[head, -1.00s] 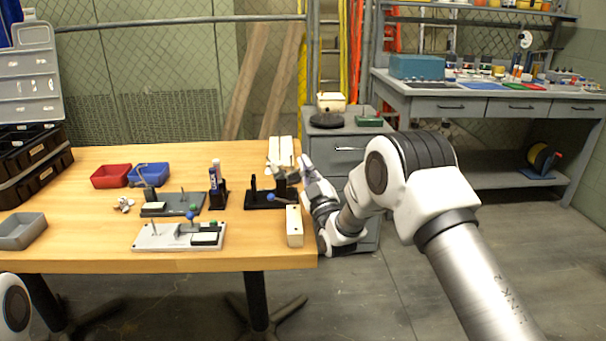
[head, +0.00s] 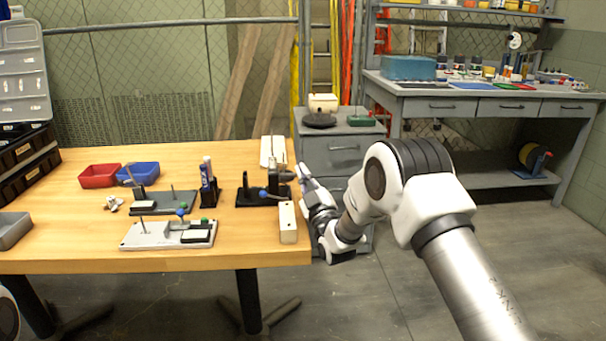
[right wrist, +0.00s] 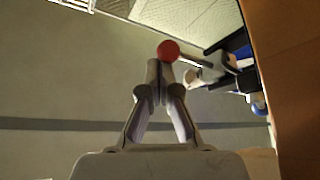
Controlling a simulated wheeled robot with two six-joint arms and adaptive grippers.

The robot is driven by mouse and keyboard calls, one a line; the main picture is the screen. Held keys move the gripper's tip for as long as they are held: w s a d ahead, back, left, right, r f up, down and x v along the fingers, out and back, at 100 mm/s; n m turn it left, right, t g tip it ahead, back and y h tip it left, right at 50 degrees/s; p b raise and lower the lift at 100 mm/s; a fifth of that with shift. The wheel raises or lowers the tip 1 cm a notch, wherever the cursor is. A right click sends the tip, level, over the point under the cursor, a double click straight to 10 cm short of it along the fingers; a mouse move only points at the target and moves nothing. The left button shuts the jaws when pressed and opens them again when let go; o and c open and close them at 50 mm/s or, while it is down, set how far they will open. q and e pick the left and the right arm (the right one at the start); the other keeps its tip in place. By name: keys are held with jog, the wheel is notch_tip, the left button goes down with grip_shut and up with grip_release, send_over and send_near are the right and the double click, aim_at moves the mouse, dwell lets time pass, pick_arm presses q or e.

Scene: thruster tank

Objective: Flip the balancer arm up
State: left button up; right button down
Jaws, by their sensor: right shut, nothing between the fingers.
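A black fixture (head: 242,197) with a small lever ending in a blue ball (head: 262,193) stands near the right end of the wooden table. It may carry the balancer arm, but I cannot tell for sure. My right gripper (head: 302,172) is at the table's right edge, just right of this fixture. In the right wrist view the gripper (right wrist: 160,66) is shut and empty. A red ball (right wrist: 168,50) shows at or just beyond its fingertips; I cannot tell whether they touch. My left gripper is out of view.
A cream block (head: 288,222) lies near the table's right edge. A glue-like tube (head: 207,175), a grey fixture (head: 170,202) and a light plate fixture (head: 150,236) stand to the left. Red (head: 99,175) and blue (head: 138,172) bins sit farther back. A grey cabinet (head: 335,150) stands behind the gripper.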

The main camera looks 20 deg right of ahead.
jog(key=shift+f, duration=0.3)
jog(key=v, duration=1.2)
jog(key=shift+r, duration=0.3)
jog(key=shift+s, duration=0.1)
